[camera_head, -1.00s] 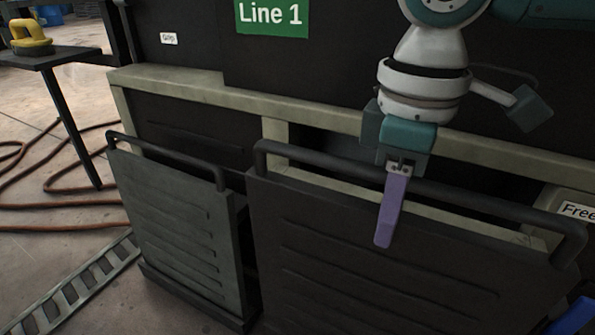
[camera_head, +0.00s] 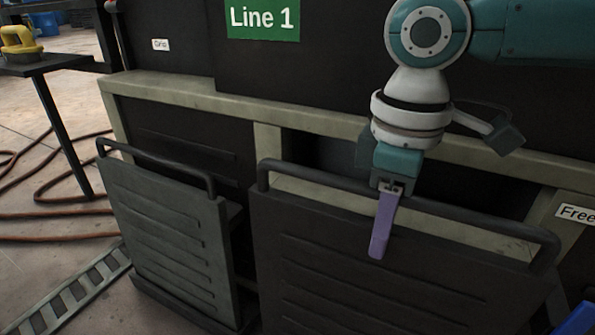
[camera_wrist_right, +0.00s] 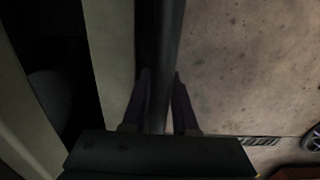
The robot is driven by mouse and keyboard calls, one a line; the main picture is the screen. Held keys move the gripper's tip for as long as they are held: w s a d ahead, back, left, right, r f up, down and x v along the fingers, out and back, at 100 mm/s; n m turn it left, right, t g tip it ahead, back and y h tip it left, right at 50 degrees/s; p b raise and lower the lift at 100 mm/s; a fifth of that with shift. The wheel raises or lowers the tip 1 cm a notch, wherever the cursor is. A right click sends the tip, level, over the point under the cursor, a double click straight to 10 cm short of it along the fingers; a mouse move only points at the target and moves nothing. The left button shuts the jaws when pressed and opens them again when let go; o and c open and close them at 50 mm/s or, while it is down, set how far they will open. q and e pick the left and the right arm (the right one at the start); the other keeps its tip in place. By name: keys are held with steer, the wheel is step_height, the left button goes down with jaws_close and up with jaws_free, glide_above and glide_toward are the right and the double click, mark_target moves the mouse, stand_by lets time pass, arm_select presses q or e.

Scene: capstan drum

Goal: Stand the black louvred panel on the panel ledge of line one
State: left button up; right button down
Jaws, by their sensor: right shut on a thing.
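The black louvred panel (camera_head: 380,270) is upright, slightly tilted in the head view, in front of the opening under the Line 1 sign (camera_head: 262,18). My right gripper (camera_head: 380,240) is shut on the tubular handle along its top edge. In the right wrist view, the gripper's two fingers (camera_wrist_right: 162,105) lie either side of the dark handle bar (camera_wrist_right: 168,45). The panel's lower edge is out of frame, so I cannot tell what it touches. A dark ledge (camera_head: 185,310) shows below the grey panel; its continuation behind the black panel is hidden. My left gripper is not in view.
A grey louvred panel (camera_head: 165,225) with its own handle stands close left of the black one. A pale frame beam (camera_head: 200,95) runs behind both. A Free label (camera_head: 575,214) is at right. A side table (camera_head: 45,65) and orange hose (camera_head: 50,215) are at left.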

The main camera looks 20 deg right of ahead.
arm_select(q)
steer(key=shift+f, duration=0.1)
arm_select(e)
steer(key=shift+s+f, duration=0.1)
steer(key=shift+f, duration=0.2)
steer(key=c, duration=0.8)
jaws_free()
steer(key=shift+o, duration=1)
steer(key=shift+a, duration=0.3)
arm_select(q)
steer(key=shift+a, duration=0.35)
arm_select(e)
steer(key=shift+s+d, duration=0.1)
steer(key=shift+r, duration=0.1)
arm_select(q)
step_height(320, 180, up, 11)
steer(key=p, duration=1.1)
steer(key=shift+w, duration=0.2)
arm_select(e)
step_height(320, 180, up, 8)
steer(key=shift+f, duration=0.1)
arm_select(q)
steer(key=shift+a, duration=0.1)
